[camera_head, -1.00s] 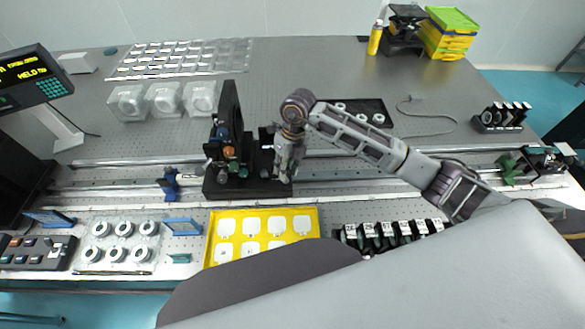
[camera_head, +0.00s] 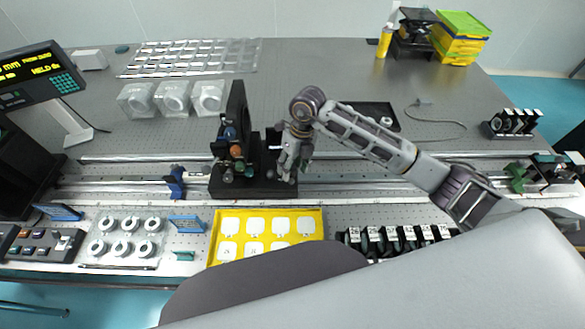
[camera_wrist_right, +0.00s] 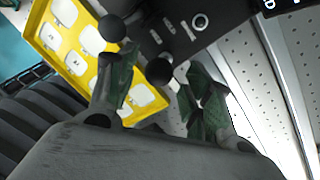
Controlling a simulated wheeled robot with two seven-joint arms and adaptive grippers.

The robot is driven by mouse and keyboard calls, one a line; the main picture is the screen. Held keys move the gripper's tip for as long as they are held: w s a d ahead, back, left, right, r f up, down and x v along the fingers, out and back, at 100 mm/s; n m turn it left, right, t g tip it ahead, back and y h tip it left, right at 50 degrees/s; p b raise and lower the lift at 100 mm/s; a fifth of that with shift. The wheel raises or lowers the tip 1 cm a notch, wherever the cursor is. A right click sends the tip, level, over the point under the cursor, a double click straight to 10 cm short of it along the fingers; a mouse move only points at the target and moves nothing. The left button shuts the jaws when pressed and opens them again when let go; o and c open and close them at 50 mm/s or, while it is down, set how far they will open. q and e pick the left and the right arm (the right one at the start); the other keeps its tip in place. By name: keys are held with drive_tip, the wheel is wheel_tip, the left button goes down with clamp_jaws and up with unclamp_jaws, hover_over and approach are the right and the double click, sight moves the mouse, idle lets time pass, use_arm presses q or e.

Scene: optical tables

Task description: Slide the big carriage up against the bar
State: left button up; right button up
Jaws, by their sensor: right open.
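The big carriage (camera_head: 222,190) is a black base with a tall black plate and several knobs, upright on the rails. A blue upright piece (camera_head: 175,183), which I take to be the bar, stands on the rail to its left, with a gap between them. My right gripper (camera_head: 288,176) points down over the right end of the carriage base. In the right wrist view its two fingers (camera_wrist_right: 158,92) are apart, with a dark round knob (camera_wrist_right: 159,71) showing between them. I cannot tell whether they touch it. My left gripper is out of view.
A yellow tray (camera_head: 215,240) lies in front of the carriage, with a row of black holders (camera_head: 395,238) to its right. A small green carriage (camera_head: 518,177) sits far right on the rails (camera_head: 400,187). A display (camera_head: 38,78) stands at the left.

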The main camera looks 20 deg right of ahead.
wheel_tip(320, 180, up, 11)
drive_tip(key=d, duration=0.2)
drive_tip(key=shift+w, duration=0.35)
drive_tip(key=shift+w, duration=0.1)
